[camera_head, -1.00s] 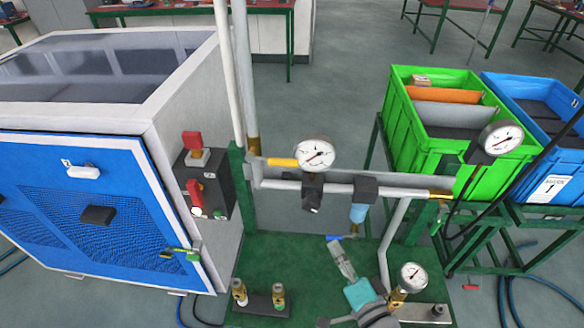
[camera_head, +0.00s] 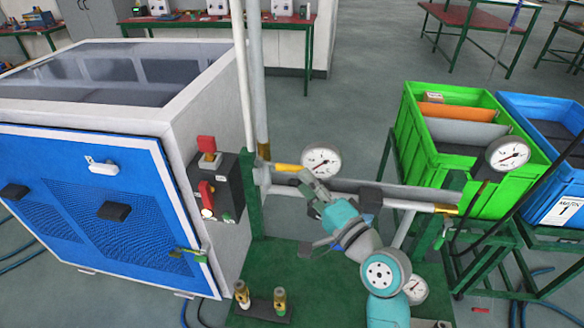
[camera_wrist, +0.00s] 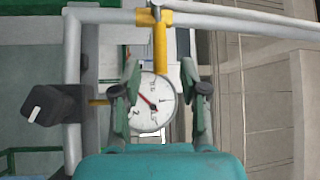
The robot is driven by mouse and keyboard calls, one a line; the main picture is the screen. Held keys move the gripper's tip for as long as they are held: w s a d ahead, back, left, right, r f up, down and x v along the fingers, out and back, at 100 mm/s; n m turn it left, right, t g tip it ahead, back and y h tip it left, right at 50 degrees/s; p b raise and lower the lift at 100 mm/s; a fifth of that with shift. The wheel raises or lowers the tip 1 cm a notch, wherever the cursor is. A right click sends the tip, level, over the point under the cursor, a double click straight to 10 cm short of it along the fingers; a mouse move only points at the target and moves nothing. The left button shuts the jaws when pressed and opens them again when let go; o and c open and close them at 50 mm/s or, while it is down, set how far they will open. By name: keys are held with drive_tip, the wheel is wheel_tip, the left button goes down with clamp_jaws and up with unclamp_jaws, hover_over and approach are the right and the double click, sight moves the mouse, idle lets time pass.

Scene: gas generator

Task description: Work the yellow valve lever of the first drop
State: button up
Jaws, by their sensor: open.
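The yellow valve lever (camera_head: 287,167) lies roughly level on the pipe at the left of the upper gauge (camera_head: 321,160). In the wrist view the yellow lever (camera_wrist: 160,45) hangs from the pipe towards my gripper (camera_wrist: 162,88), its free end in line with the gap between the fingers. The fingers are apart, one on each side, with grey gaps to the lever. The gauge face (camera_wrist: 152,102) shows behind the gap. In the head view my gripper (camera_head: 308,182) is just right of the lever and below the gauge; its fingertips are small and hard to make out.
A black box with red switches (camera_head: 214,180) stands left of the pipes on the blue-fronted cabinet (camera_head: 90,205). A second gauge (camera_head: 508,154) and a green crate (camera_head: 411,140) are at the right. Brass fittings (camera_head: 242,295) stand low in front. A black knob (camera_wrist: 50,105) sits beside the lever.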

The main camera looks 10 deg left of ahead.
sight(295, 172)
drive_tip(key=shift+x, duration=3.05)
clamp_jaws()
